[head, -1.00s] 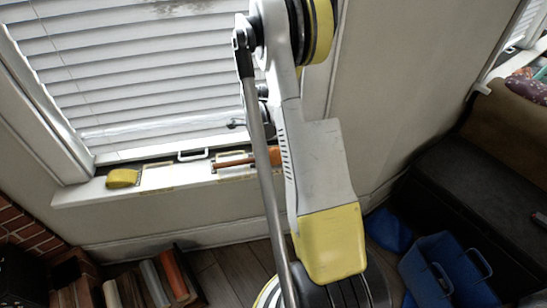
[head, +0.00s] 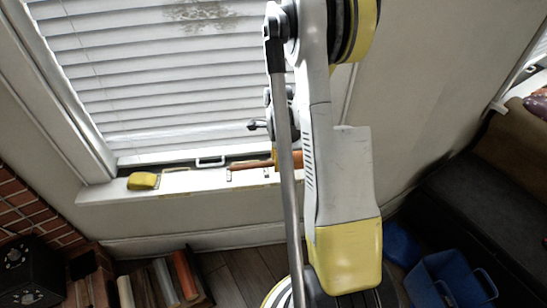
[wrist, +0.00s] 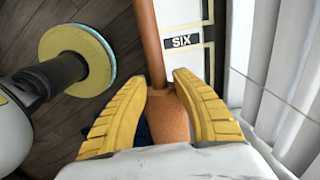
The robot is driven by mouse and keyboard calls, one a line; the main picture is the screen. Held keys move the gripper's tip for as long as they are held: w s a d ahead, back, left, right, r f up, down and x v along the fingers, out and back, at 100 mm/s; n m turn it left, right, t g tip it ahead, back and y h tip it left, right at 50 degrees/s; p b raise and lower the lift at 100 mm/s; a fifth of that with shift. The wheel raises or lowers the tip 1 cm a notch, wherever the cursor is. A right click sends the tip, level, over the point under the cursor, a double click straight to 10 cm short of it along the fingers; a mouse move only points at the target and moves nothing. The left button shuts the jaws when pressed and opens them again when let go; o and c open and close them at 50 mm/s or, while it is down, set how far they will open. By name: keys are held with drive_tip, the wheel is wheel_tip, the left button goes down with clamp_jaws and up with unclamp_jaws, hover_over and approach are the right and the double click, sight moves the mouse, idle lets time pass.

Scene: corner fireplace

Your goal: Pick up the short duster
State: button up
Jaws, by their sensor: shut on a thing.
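The duster, with a thin brown handle and a thicker orange head, shows in the head view (head: 248,166) along the windowsill, partly hidden behind my arm. In the wrist view its handle (wrist: 150,40) runs up and away, and its orange head (wrist: 172,122) lies between my two yellow fingers. My gripper (wrist: 160,82) is shut on the duster near where handle and head meet. I cannot tell whether the duster touches the sill or is slightly above it.
The white windowsill (head: 105,192) carries a yellow object (head: 142,181) at the left and a white handle-like loop (head: 210,162). A "SIX" label (wrist: 181,41) is beside the duster. Blinds (head: 150,90) rise close behind. Below are books (head: 165,280) and a blue bin (head: 455,275).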

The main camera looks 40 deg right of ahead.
drive_tip(key=s+a, duration=0.4)
drive_tip(key=s, duration=1.2)
drive_tip(key=shift+s+b, duration=0.25)
drive_tip(key=shift+b, duration=0.15)
drive_tip(key=o, duration=0.6)
clamp_jaws()
